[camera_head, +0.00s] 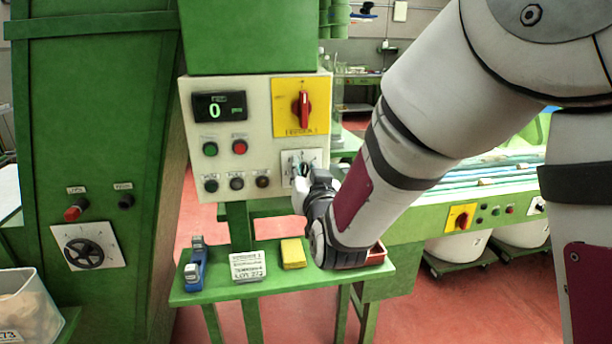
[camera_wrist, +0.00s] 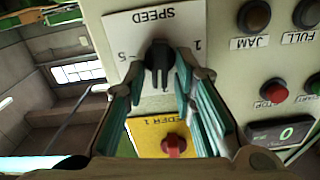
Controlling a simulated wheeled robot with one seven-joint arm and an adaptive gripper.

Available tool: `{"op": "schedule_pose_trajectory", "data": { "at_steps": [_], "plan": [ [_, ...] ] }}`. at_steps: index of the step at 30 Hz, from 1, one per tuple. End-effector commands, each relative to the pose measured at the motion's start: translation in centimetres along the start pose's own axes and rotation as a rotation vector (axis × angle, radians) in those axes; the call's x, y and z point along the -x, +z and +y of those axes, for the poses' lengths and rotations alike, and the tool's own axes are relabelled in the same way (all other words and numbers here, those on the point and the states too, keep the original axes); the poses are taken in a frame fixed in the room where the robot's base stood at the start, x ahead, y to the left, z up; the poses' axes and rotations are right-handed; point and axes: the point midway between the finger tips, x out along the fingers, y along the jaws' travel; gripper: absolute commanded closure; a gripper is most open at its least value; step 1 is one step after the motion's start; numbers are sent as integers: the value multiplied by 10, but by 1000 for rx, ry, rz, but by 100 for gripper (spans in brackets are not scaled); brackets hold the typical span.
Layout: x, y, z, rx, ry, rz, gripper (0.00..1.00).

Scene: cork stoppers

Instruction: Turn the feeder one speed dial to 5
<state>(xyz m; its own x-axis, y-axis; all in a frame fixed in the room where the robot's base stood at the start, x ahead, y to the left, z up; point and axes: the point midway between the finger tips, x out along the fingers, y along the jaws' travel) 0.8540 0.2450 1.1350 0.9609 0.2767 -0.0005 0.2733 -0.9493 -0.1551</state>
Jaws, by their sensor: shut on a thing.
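The speed dial (camera_wrist: 158,55) is a black knob on a white plate (camera_wrist: 125,32) marked SPEED, upside down in the wrist view. A 5 shows at its left and a 1 at its right. The knob's bar runs roughly up and down in that view, between these two marks; its exact setting is hard to read. My gripper (camera_wrist: 160,75) is shut on the knob, with teal pads on both sides of it. In the head view my gripper (camera_head: 303,174) reaches the plate (camera_head: 290,157) at the panel's lower right and hides most of the dial.
The panel (camera_head: 255,95) carries a red switch on yellow (camera_head: 303,108), a display reading 0 (camera_head: 219,106) and several buttons. Below, a green shelf (camera_head: 215,293) holds a blue tool (camera_head: 195,265), a label card (camera_head: 247,266), a yellow block (camera_head: 293,253) and a red tray (camera_head: 375,254).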

Motion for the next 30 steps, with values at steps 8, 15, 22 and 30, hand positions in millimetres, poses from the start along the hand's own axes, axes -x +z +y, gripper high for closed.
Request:
{"op": "schedule_pose_trajectory", "data": {
  "at_steps": [8, 15, 22, 30],
  "plan": [
    [-2, 3, 5, -249, 0, 6, 100],
    [-2, 4, 7, -477, -1, 5, 100],
    [-1, 6, 8, -696, -2, 5, 100],
    [-1, 9, 10, -952, -3, 5, 100]
  ]
}}
